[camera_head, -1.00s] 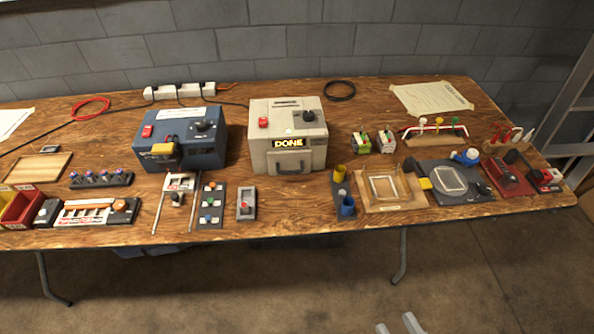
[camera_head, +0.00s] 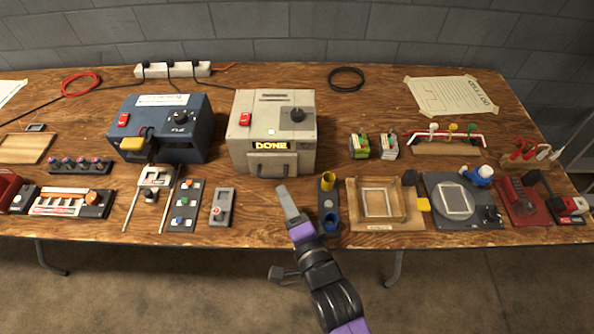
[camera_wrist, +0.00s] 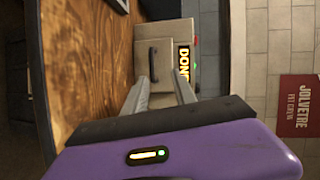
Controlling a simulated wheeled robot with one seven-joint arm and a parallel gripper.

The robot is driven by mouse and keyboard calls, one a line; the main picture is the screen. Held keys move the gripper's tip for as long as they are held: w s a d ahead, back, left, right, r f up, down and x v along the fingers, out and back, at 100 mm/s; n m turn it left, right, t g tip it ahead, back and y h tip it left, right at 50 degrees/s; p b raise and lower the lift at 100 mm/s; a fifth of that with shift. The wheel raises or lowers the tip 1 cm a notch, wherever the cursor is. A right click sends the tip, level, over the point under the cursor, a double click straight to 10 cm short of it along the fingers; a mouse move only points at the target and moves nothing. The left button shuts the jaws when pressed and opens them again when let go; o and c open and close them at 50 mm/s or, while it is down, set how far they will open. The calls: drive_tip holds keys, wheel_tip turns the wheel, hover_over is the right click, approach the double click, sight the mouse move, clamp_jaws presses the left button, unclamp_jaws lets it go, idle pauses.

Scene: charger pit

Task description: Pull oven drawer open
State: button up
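The oven is a beige-grey box (camera_head: 245,140) at the back middle of the table, with a lit yellow "DONE" sign, a black knob and a red button. Its drawer front (camera_head: 262,165) is low on the near side, with a dark handle (camera_head: 279,172); the drawer looks shut. My gripper (camera_head: 287,198) is in front of the oven, over the table's near part. In the wrist view the oven (camera_wrist: 160,33) is turned sideways, and the handle (camera_wrist: 153,62) shows beyond and between the fingers of my gripper (camera_wrist: 160,82). They are apart, empty and not touching the handle.
A blue machine (camera_head: 180,135) stands left of the oven. A dark holder with yellow and blue cups (camera_head: 328,200) stands close right of my gripper. A small grey switch box (camera_head: 222,207) lies to the left. The tabletop directly before the oven is clear.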

sight(275, 178)
drive_tip(key=shift+s+d+f+m, duration=0.1)
drive_tip(key=shift+d+f+m, duration=0.05)
drive_tip(key=shift+f+m, duration=0.55)
drive_tip(key=shift+m+g, duration=0.3)
drive_tip(key=shift+m, duration=0.2)
drive_tip(key=shift+b+x, duration=0.35)
drive_tip(key=shift+x, duration=3.5)
drive_tip(key=shift+c, duration=0.4)
clamp_jaws()
